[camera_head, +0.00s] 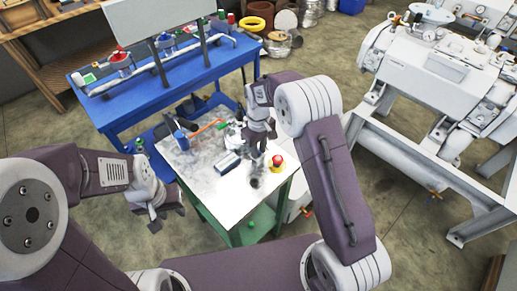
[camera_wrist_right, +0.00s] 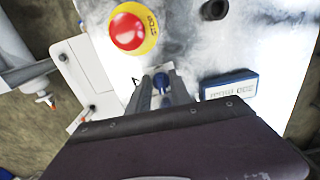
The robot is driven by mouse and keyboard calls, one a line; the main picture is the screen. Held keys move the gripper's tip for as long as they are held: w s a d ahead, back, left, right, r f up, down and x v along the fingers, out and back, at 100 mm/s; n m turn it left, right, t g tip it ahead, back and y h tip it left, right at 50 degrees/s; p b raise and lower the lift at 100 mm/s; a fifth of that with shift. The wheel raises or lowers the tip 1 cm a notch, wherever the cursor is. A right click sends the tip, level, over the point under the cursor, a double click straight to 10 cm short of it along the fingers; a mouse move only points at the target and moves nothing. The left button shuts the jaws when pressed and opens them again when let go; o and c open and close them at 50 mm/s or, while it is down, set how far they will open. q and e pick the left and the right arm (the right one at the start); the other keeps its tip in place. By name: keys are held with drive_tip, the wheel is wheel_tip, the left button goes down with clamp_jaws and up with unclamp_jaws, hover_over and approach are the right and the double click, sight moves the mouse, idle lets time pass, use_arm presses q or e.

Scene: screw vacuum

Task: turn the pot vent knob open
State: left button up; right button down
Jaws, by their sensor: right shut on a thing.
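A blue knob (camera_wrist_right: 161,82) shows in the right wrist view between the two grey fingers of my right gripper (camera_wrist_right: 157,86). The fingers are shut on it and hide its sides and base. In the head view my right gripper (camera_head: 257,152) points down over the white top of the green-framed table; the blue knob cannot be made out there. I cannot tell how far the knob is turned. My left gripper (camera_head: 166,208) hangs left of the table, apart from it, with nothing seen in it; whether its jaws are open is unclear.
A red button (camera_head: 277,160) on a yellow base and a blue-and-white box (camera_head: 228,161) lie on either side of my right gripper. A dark round part (camera_head: 254,182) is near the table's front. A blue bench (camera_head: 128,102) stands behind; white machinery (camera_head: 430,75) stands at right.

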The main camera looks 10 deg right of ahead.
drive_tip(key=shift+r+m+p, duration=0.2)
drive_tip(key=shift+m+p, duration=0.75)
drive_tip(key=shift+m, duration=0.15)
drive_tip(key=shift+a+m+p, duration=0.1)
drive_tip(key=shift+m+p, duration=0.4)
drive_tip(key=shift+m, duration=0.4)
drive_tip(key=shift+a+f+m+p, duration=0.15)
drive_tip(key=shift+m+p, duration=0.9)
drive_tip(key=shift+m, duration=1.25)
drive_tip(key=c, duration=1.2)
unclamp_jaws()
